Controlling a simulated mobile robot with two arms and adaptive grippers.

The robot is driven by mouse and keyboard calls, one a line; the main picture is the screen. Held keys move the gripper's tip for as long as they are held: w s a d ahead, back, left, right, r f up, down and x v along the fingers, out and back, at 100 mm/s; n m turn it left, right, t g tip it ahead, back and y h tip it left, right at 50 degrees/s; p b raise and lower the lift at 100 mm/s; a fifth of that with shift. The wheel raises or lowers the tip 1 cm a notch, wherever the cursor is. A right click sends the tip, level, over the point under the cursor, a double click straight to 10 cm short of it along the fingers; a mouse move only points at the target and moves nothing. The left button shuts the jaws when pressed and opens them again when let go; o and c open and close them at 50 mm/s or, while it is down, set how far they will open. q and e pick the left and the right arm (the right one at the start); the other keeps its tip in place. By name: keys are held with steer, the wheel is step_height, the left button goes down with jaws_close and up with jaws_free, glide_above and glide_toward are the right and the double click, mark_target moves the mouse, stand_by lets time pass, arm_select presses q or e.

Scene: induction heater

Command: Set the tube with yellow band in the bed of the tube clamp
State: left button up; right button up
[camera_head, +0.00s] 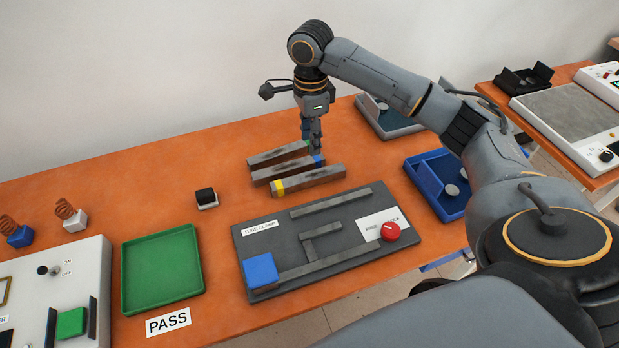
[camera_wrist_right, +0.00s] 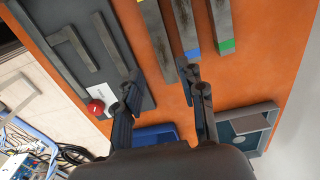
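The tube with yellow band (camera_head: 315,180) lies on the orange table, nearest the clamp of three grey tubes. Its yellow band is at its left end. In the right wrist view this tube (camera_wrist_right: 158,42) points toward the gap between the fingers. The tube clamp (camera_head: 290,232) is a dark grey plate with raised bars, a blue block and a red knob; no tube lies on it. My right gripper (camera_head: 316,149) points down by the right ends of the tubes. In the wrist view its fingers (camera_wrist_right: 163,76) are apart, with nothing gripped. My left gripper is out of view.
The tubes with blue band (camera_head: 288,171) and green band (camera_head: 277,154) lie close behind. A blue tray (camera_head: 424,182) and a grey tray (camera_head: 385,124) stand right of them. A green tray (camera_head: 162,270) and a small black-and-white block (camera_head: 206,198) are to the left.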

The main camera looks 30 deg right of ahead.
mark_target(311, 175)
step_height(311, 175, down, 12)
steer(key=shift+f+p, duration=0.1)
steer(key=shift+p, duration=0.25)
jaws_close()
